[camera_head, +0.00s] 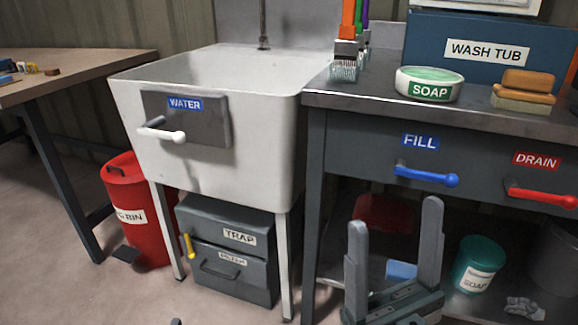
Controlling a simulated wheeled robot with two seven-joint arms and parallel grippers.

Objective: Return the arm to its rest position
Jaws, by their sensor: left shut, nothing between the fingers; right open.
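My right gripper (395,216) is in the lower middle-right of the head view, pointing up, with its two grey fingers wide apart and nothing between them. It appears in front of the space under the dark workbench and touches nothing that I can see. Only a small dark tip of my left gripper (176,321) shows at the bottom edge, in front of the floor left of the grey drawer box. It is shut and empty; the rest of it is out of frame.
A white sink (225,165) with a WATER lever (163,132) stands at the middle left. The workbench (355,88) has blue FILL (427,175) and red DRAIN (540,193) handles. A red bin (132,205) and TRAP drawers (230,250) stand low. Floor at lower left is clear.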

